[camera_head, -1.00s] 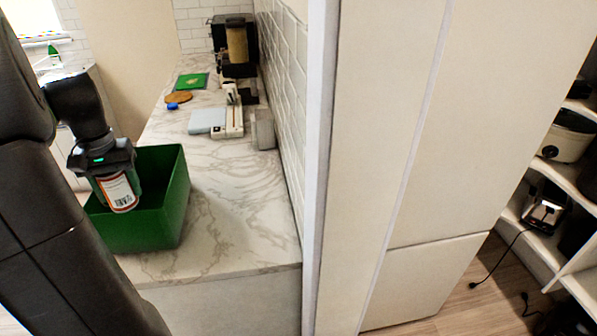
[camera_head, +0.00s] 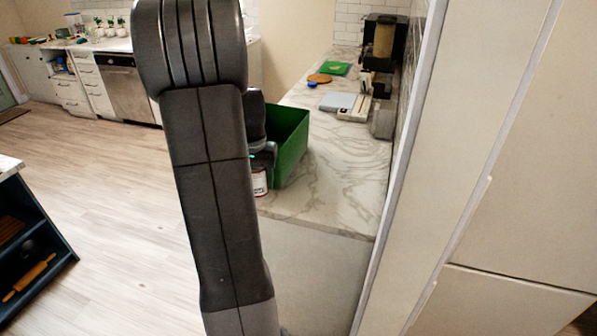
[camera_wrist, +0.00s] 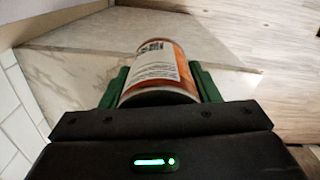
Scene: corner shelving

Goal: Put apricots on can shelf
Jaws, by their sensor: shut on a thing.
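A can (camera_wrist: 160,72) with a white and orange label is between the two fingers of my gripper (camera_wrist: 160,88) in the wrist view. The gripper is shut on it. The label's wording is too blurred to read, so I cannot tell if it is the apricots. In the head view the can (camera_head: 259,183) shows only in part, just left of the green box, beside my arm. My arm hides most of the gripper there. The can shelf is not recognisable in either view now.
A green open box (camera_head: 291,145) stands on the marble counter (camera_head: 345,170). A tablet-like pad, a white device (camera_head: 355,108) and a coffee machine (camera_head: 382,45) are farther back. A tall cream cabinet (camera_head: 520,180) stands right. Wooden floor (camera_head: 110,190) is free on the left.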

